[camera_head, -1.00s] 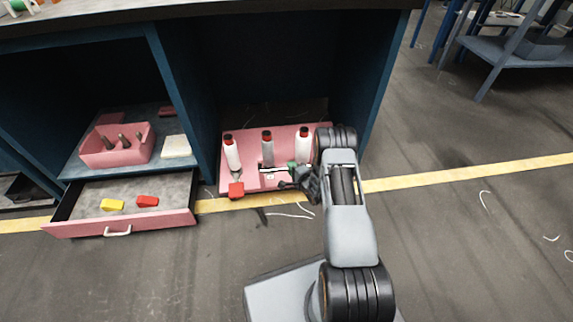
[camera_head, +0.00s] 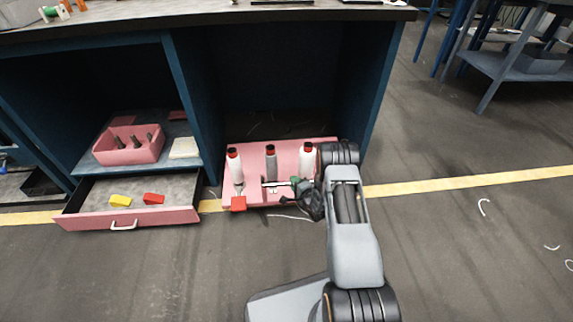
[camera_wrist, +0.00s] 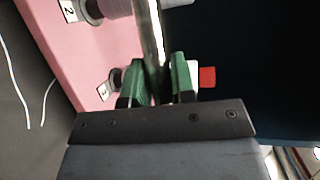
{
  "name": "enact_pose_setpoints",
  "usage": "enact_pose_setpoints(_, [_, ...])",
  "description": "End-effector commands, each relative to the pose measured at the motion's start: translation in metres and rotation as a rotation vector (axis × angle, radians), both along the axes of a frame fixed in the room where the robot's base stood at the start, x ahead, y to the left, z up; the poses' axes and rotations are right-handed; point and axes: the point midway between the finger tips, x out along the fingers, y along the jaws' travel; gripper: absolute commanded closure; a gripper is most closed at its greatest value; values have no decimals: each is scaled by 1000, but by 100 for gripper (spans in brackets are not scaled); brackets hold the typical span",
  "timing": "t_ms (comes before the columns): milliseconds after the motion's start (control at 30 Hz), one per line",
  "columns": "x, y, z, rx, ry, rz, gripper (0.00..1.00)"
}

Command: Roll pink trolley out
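The pink trolley (camera_head: 280,160) stands partly under the dark blue bench, its front edge out on the floor. It carries a white bobbin with a red top on the left (camera_head: 235,168), a greyer one in the middle (camera_head: 271,163) and another white one on the right (camera_head: 306,162). My gripper (camera_head: 297,184) is at the trolley's front right. In the wrist view its green fingers (camera_wrist: 158,78) lie on both sides of a metal bar (camera_wrist: 150,35), apparently the trolley's handle, and appear closed on it. Number labels show on the pink surface beside the bar.
An open pink-fronted drawer (camera_head: 165,217) juts out to the left, holding a yellow and a red piece. The bench's right leg (camera_head: 365,110) stands close to my arm. Floor in front and right is mostly clear, with loose threads.

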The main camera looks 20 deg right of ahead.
Motion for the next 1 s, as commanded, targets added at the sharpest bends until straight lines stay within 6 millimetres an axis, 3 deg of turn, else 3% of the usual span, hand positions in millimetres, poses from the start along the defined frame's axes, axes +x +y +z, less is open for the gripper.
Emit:
enact_pose_setpoints(233, [0,-1,0,-1,0,-3,54])
enact_pose_setpoints(567, [0,-1,2,0,-1,-2,54])
enact_pose_setpoints(1000, [1,-1,28,-1,-4,-2,54])
